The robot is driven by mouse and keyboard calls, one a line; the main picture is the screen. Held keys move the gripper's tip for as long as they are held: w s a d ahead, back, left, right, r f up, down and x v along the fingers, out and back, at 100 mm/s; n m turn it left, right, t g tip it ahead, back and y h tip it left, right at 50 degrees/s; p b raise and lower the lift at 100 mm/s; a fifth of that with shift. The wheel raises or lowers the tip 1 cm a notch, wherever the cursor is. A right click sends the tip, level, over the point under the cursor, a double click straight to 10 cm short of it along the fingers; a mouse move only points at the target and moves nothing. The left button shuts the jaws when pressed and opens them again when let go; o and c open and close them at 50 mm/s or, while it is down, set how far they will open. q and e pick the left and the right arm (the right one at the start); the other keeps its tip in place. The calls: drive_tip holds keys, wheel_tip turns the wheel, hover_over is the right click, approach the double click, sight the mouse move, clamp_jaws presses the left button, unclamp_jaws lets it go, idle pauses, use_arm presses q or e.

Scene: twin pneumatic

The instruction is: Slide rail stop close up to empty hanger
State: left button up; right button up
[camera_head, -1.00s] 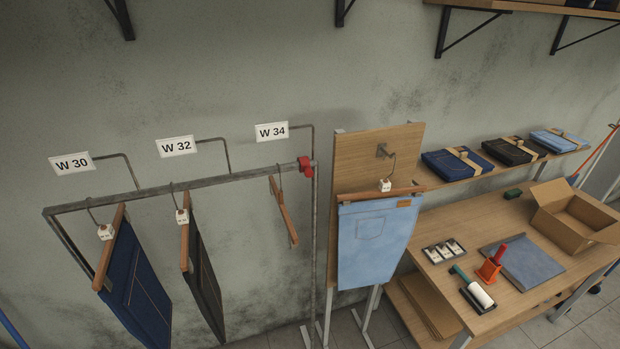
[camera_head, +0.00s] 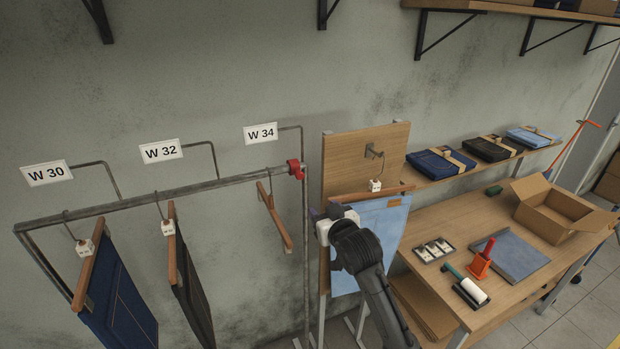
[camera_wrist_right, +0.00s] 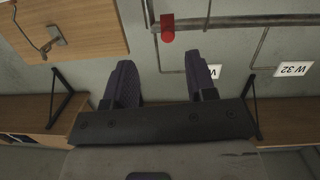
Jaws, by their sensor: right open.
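The red rail stop (camera_head: 295,169) sits on the grey metal rail near its right end, by the W 34 sign. It also shows in the right wrist view (camera_wrist_right: 167,28), beyond the fingertips and roughly in line with the gap between them. The empty wooden hanger (camera_head: 275,217) hangs from the rail a short way left of the stop, with a visible gap between them. My right gripper (camera_head: 326,213) is open and empty, below and right of the stop, in front of the hanging light jeans. It also shows in the wrist view (camera_wrist_right: 160,72). My left gripper is out of view.
Dark blue jeans (camera_head: 120,300) and black jeans (camera_head: 190,290) hang further left on the rail (camera_head: 130,200). A wooden board (camera_head: 345,160) with light blue jeans (camera_head: 390,222) stands right of the rail's upright. A workbench (camera_head: 450,240) with an open box (camera_head: 560,215) is further right.

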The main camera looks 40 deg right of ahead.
sight(301, 176)
drive_tip(key=shift+m+t, duration=0.3)
drive_tip(key=shift+t, duration=0.6)
drive_tip(key=r+p+x, duration=0.1)
drive_tip(key=x, duration=0.3)
drive_tip(key=p+x, duration=0.1)
drive_tip(key=x, duration=0.3)
drive_tip(key=r+p+x, duration=0.1)
drive_tip(key=x, duration=0.4)
drive_tip(key=shift+a+r+p, duration=0.2)
drive_tip(key=shift+r+p, duration=0.1)
drive_tip(key=shift+w+d, duration=0.2)
drive_tip(key=shift+w, duration=0.35)
drive_tip(key=c, duration=0.7)
clamp_jaws()
